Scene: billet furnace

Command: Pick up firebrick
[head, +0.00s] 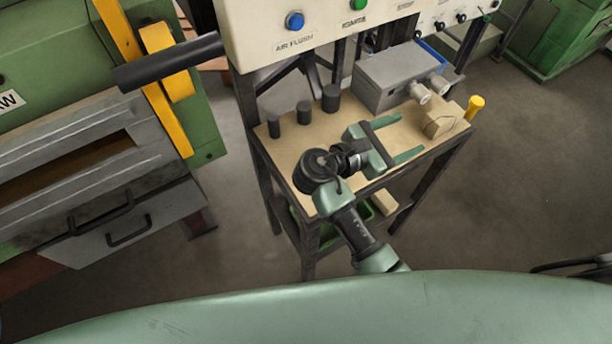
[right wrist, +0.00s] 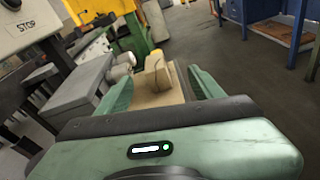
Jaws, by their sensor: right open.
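A tan block that looks like the firebrick (head: 441,121) stands on the right end of the small wooden-topped table (head: 305,152). A thin dark curved line shows on its side. My right gripper (head: 409,134) is open and empty above the table, its two green fingers pointing toward the block with a gap before it. In the right wrist view the block (right wrist: 155,78) shows ahead between the two open fingers (right wrist: 160,84). My left gripper is not in view.
A grey metal box (head: 395,75) with two round fittings stands behind the gripper. Several dark cylinders (head: 303,112) stand at the table's left. A yellow-topped peg (head: 475,106) is beside the block. Another tan block (head: 384,202) lies below. The green furnace (head: 100,130) is left.

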